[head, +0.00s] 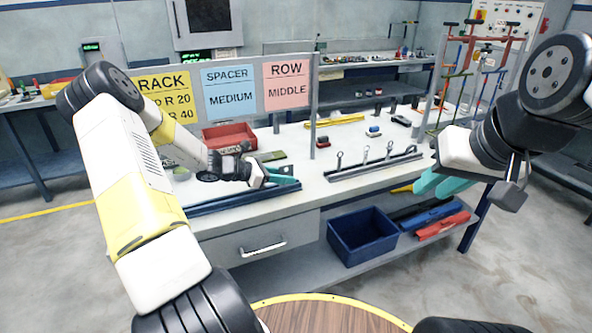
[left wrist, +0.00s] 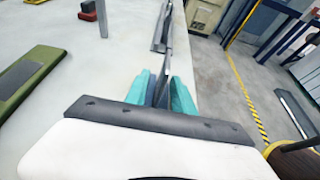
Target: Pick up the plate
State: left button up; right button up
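A flat green plate-like piece (head: 270,157) lies on the bench behind my left gripper. In the left wrist view a green piece (left wrist: 28,78) lies at the left, clear of the fingers. My left gripper (head: 284,177) hovers near the bench's front edge, just above the end of a dark blue rail (head: 232,202). Its teal fingers (left wrist: 160,92) stand apart, with a thin grey strip showing between them. I cannot tell whether that strip is a plate or part of a rail. My right gripper (head: 439,185) is open and empty, in front of the bench at the right.
A rail with several upright hooks (head: 375,165) lies on the bench right of my left gripper. A red tray (head: 230,136) and the sign board (head: 314,90) stand behind. A blue bin (head: 362,240) sits on the lower shelf.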

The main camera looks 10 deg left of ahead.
pick_arm(q)
grip_shut()
dwell(1.3)
